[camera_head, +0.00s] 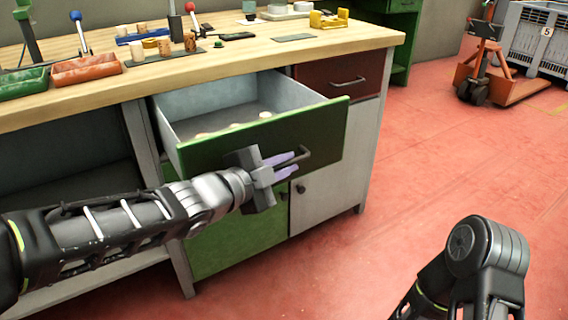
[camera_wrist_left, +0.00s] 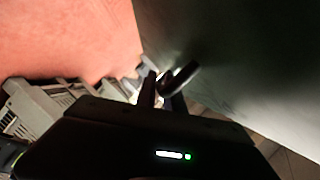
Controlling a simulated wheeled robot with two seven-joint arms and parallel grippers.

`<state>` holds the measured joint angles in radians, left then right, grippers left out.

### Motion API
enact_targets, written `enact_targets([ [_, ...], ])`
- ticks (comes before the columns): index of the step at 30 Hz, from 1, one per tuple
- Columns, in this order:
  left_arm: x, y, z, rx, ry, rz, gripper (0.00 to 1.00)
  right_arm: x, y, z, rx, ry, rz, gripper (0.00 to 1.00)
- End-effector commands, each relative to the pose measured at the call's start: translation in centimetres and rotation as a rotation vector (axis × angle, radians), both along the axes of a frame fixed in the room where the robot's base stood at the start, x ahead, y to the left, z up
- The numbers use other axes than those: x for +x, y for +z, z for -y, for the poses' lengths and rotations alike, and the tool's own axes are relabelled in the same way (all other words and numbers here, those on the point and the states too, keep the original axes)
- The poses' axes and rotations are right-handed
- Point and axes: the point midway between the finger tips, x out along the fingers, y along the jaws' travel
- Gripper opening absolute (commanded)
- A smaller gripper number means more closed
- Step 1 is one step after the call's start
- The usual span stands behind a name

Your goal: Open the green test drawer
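The green drawer (camera_head: 262,140) under the bench top stands pulled well out, its grey inside showing with several small cork-coloured pieces in it. Its dark bar handle (camera_head: 304,153) is on the front and also shows in the left wrist view (camera_wrist_left: 181,78). My left gripper (camera_head: 296,161) is at the handle, its two fingers close together with the bar between them; it also shows in the left wrist view (camera_wrist_left: 161,88). The fingers partly hide the handle. My right arm shows at the lower right, but its gripper is out of view.
A red drawer (camera_head: 340,78) is shut to the right. A green cabinet door (camera_head: 240,235) is below the open drawer. The wooden bench top (camera_head: 290,55) carries bins, corks and tools. The red floor (camera_head: 440,150) in front is clear; an orange pallet truck (camera_head: 482,65) stands farther back.

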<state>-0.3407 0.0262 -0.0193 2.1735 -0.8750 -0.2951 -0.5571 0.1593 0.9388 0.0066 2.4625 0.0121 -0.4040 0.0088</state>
Motion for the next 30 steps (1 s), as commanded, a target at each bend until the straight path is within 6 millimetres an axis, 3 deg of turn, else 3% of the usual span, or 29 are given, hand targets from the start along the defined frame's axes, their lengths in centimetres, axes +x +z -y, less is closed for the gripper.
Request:
enact_targets([
  [14,-0.6,0.4,-0.5,-0.001,0.0,0.002,0.2,-0.1,0.6,0.0,0.0,0.001,-0.002,0.52],
  [24,-4.6,1.8,-3.7,-0.001,0.002,0.002,0.2,-0.5,3.5,0.1,0.002,0.007,-0.012,0.52],
  [30,-5.9,1.8,-4.7,0.0,0.0,0.0,0.2,-0.7,4.2,0.1,0.003,0.009,-0.018,0.52],
])
